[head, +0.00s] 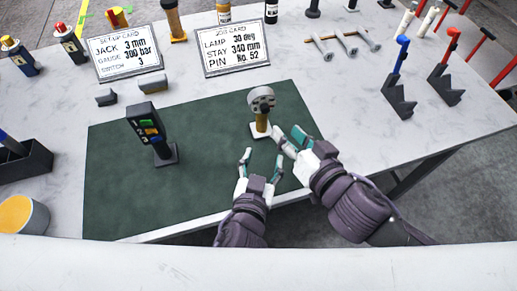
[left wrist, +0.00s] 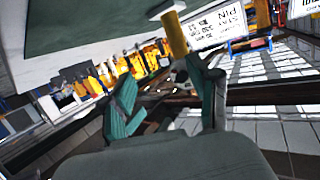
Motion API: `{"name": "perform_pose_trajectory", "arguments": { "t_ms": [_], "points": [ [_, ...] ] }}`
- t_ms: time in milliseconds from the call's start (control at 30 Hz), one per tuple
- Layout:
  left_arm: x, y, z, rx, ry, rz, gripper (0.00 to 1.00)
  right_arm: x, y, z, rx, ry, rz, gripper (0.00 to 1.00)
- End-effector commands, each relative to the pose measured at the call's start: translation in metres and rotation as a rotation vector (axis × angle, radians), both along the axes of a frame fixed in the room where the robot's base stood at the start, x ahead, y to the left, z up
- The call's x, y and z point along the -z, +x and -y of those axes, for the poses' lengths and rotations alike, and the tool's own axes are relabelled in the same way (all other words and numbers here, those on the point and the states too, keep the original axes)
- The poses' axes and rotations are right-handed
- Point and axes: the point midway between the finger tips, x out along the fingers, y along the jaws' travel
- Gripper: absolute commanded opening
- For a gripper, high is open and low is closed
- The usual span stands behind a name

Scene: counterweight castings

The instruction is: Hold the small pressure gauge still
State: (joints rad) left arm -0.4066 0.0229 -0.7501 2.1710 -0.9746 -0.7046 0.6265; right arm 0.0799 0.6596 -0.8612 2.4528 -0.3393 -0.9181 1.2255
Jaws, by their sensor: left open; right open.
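The small pressure gauge (head: 262,98) has a round grey head on a brass stem and a pale square base. It stands upright near the back right of the green mat (head: 205,185). My left gripper (head: 261,157) is open and empty, in front of the gauge and apart from it. My right gripper (head: 287,134) is open just right of the gauge's base; I cannot tell whether it touches. In the left wrist view, the open left fingers (left wrist: 165,95) spread below the gauge's brass stem (left wrist: 175,36), which appears inverted; its head is partly hidden by a finger.
A dark device with coloured buttons (head: 148,124) stands on the mat's left. Dark stands with blue (head: 400,70) and red (head: 445,75) handles are at right. The mat's front left is clear.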

Motion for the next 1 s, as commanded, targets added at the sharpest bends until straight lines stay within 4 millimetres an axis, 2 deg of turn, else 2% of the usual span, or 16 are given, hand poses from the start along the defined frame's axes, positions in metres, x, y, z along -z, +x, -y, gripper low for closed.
{"name": "perform_pose_trajectory", "arguments": {
  "t_ms": [33, 100, 433, 800, 1000],
  "points": [
    [-0.003, 0.011, -0.002, -0.054, -0.023, -0.03, 0.61, 0.0, 0.0, 0.0, 0.0, 0.0, 0.0, 0.42],
    [-0.002, 0.019, -0.006, -0.107, -0.042, -0.072, 0.61, 0.0, 0.0, 0.0, 0.0, 0.0, 0.0, 0.42],
    [0.007, 0.044, -0.009, -0.169, -0.062, -0.126, 0.61, 0.0, 0.0, 0.0, 0.0, 0.0, 0.0, 0.42],
    [0.035, 0.11, -0.006, -0.168, -0.059, -0.126, 0.61, 0.0, 0.0, 0.0, 0.0, 0.0, 0.0, 0.42],
    [0.047, 0.138, -0.004, -0.166, -0.059, -0.128, 0.61, 0.0, 0.0, 0.0, 0.0, 0.0, 0.0, 0.42]
  ]
}}
